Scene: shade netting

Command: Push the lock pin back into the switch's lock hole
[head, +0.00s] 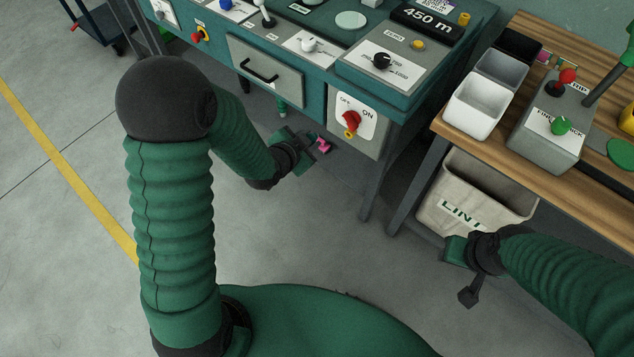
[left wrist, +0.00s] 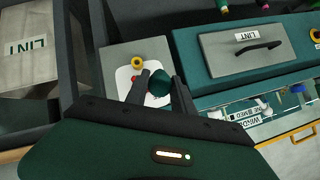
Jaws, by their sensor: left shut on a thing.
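The switch (head: 351,118) is a white plate marked OFF and ON with a red knob, on a grey box at the bench's lower right. A yellow piece (head: 351,132) sits at the knob's lower end; it shows as a yellow ring in the left wrist view (left wrist: 137,62). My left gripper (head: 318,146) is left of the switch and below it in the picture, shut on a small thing. That thing looks pink (head: 324,146) in the head view and like a dark teal round head (left wrist: 160,83) in the left wrist view, partly covering the plate. My right gripper (head: 464,275) hangs far from the switch.
The teal bench (head: 400,95) has a drawer (head: 265,72) left of the switch and a leg (head: 378,180) below it. A wooden table (head: 590,190) with bins stands at right. A LINT bag (head: 470,190) is under it. The floor before the bench is clear.

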